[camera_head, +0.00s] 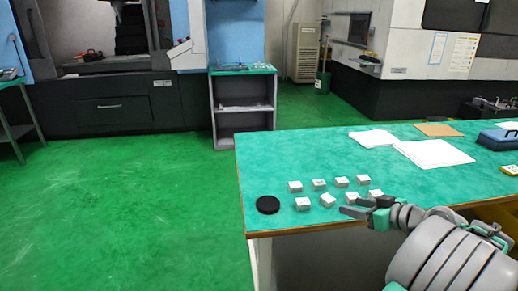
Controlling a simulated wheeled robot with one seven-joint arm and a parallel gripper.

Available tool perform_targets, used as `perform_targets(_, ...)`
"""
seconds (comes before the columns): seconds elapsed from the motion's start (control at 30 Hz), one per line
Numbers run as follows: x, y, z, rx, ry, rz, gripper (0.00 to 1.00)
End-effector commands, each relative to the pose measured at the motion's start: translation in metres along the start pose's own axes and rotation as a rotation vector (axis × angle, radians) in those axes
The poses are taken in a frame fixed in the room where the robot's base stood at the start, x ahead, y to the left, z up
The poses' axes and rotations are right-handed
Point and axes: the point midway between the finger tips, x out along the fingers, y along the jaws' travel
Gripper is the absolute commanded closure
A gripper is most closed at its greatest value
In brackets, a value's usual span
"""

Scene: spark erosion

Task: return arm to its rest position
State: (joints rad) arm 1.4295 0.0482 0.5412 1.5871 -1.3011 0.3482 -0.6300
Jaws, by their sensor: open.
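My gripper (356,207) is at the front of the green-topped table, reaching in from the lower right with my grey arm. Its fingers point left and are apart, with nothing seen between them. Several small white-grey blocks stand in two rows on the table, such as one at the front left (302,204) and one at the back left (295,187). A front-row block (376,194) is just behind my gripper and partly hidden by it. A black round disc (268,205) lies at the table's front left corner.
The green table (275,160) has white papers (433,153), a brown board (438,130) and a blue case (500,138) toward its right and back. A grey shelf cart (243,105) stands behind. Large machines stand along the back. The green floor at left is clear.

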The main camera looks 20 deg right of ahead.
Motion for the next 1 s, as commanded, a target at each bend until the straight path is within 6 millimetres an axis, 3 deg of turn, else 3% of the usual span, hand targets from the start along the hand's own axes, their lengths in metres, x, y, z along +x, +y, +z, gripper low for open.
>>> perform_targets(0.03, 0.012, -0.021, -0.023, -0.004, -0.045, -0.031, 0.48)
perform_targets(0.1, 0.035, -0.059, -0.046, 0.007, -0.143, -0.071, 0.48)
perform_targets(0.2, 0.059, -0.131, -0.073, 0.025, -0.316, -0.111, 0.48)
perform_targets(0.27, 0.062, -0.174, -0.084, 0.032, -0.416, -0.117, 0.48)
perform_targets(0.37, 0.051, -0.242, -0.095, 0.038, -0.562, -0.101, 0.48)
perform_targets(0.5, 0.008, -0.319, -0.101, 0.042, -0.722, -0.037, 0.48)
perform_targets(0.6, -0.028, -0.352, -0.097, 0.051, -0.795, 0.019, 0.48)
perform_targets(0.7, -0.051, -0.367, -0.090, 0.063, -0.834, 0.063, 0.48)
perform_targets(1.0, -0.054, -0.368, -0.088, 0.065, -0.839, 0.069, 0.48)
